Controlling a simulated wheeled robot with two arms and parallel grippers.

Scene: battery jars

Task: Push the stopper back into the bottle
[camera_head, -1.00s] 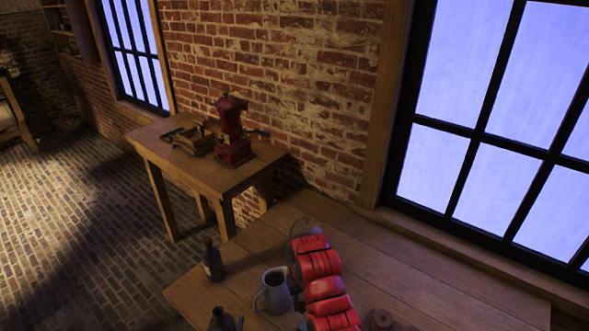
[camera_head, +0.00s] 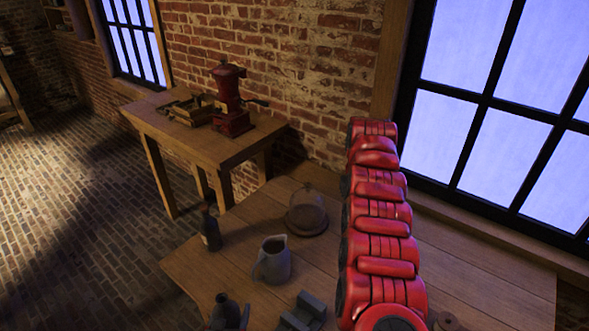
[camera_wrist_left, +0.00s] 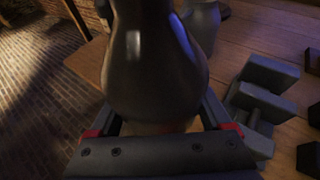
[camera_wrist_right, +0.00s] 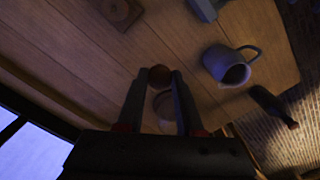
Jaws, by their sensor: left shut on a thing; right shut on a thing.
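A dark grey round-bellied bottle (camera_wrist_left: 155,75) fills the middle of the left wrist view. My left gripper (camera_wrist_left: 160,125) is shut around its lower body. What appears to be the same bottle (camera_head: 224,312) shows at the bottom of the head view, cut off below. My right gripper (camera_wrist_right: 160,80) is shut on a small round brown stopper (camera_wrist_right: 159,75) at its fingertips. The stopper is apart from the bottle, which is outside the right wrist view. In the head view my red right arm reaches up at the right, and its gripper is hidden.
A grey jug (camera_head: 273,260), a glass dome (camera_head: 306,211), a slim dark bottle (camera_head: 210,230) and a grey block-shaped piece (camera_head: 303,312) stand on the wooden table (camera_head: 180,262). A side table (camera_head: 240,150) holds a red grinder (camera_head: 230,100). A window (camera_head: 500,100) is at the right.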

